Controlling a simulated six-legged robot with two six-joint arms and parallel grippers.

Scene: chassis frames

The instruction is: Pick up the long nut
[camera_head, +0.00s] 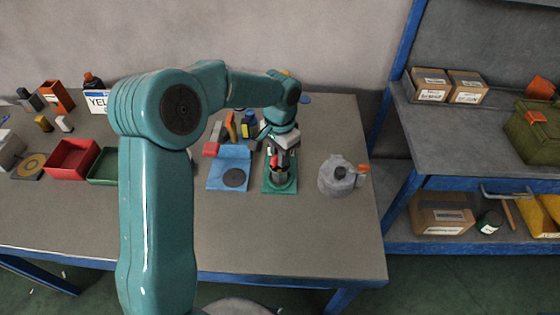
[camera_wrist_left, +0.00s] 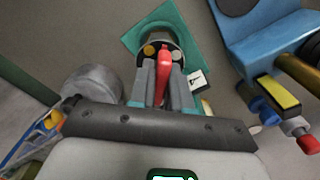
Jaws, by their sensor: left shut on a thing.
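My left gripper (camera_head: 280,158) points down over a dark cup (camera_head: 279,177) standing on a green plate (camera_head: 268,188). In the left wrist view its fingers (camera_wrist_left: 163,75) are shut on a slim red piece (camera_wrist_left: 164,58). The red piece reaches into or over the cup's mouth; I cannot tell if its lower end is inside. A gold round end (camera_wrist_left: 149,49) and a second, paler one (camera_wrist_left: 177,55) show in the cup beside it. I cannot make out which of these pieces is the long nut. My right gripper is not in view.
A blue tray (camera_head: 217,182) lies left of the green plate. A grey round container (camera_head: 330,180) stands to its right, near the table edge. Red and green bins (camera_head: 58,172) sit far left. The front of the table (camera_head: 260,240) is clear. Shelves (camera_head: 470,175) stand at right.

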